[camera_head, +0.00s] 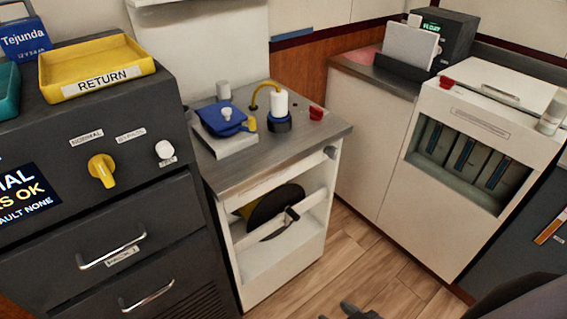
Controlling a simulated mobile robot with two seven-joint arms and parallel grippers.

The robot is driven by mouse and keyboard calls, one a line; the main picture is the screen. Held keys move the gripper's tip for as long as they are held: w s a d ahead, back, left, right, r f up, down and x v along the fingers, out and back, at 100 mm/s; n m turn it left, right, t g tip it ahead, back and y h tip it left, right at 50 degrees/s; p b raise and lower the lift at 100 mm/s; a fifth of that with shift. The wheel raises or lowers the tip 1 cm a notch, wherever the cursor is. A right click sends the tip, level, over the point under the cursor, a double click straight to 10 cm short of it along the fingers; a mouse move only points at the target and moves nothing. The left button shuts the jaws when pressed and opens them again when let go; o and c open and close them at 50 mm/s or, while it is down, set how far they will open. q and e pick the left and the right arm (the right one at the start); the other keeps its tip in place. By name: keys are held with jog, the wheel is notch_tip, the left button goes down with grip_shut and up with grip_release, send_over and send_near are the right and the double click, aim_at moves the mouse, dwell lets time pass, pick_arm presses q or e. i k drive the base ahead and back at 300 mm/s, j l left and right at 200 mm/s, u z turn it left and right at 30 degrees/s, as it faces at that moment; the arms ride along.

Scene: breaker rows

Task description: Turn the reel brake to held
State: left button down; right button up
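A dark reel (272,207) with a yellow part sits inside the open front of the white cart (303,267). A pale bar crosses the opening in front of the reel, with a small dark-and-light lever-like fitting (291,214) on it. I cannot tell for sure whether this fitting is the reel brake, and no held marking is readable. My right gripper (360,312) just shows at the bottom edge, low in front of the cart and apart from it. Most of it is cut off, so its opening is unclear. My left gripper is not in view.
The cart's grey top (240,174) carries a blue device (221,118), a white-and-blue cylinder (279,108) and a red knob (316,113). A dark drawer cabinet (130,215) stands left, white cabinets (372,150) right. Wooden floor (345,255) in front is clear.

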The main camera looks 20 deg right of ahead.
aim_at(331, 151)
jog(key=k+l, duration=0.1)
jog(key=l, duration=1.05)
jog(key=k+l, duration=0.15)
jog(key=l, duration=0.4)
jog(key=k+l+u, duration=0.1)
jog(key=l, duration=0.5)
jog(key=k+l, duration=0.1)
jog(key=l, duration=0.45)
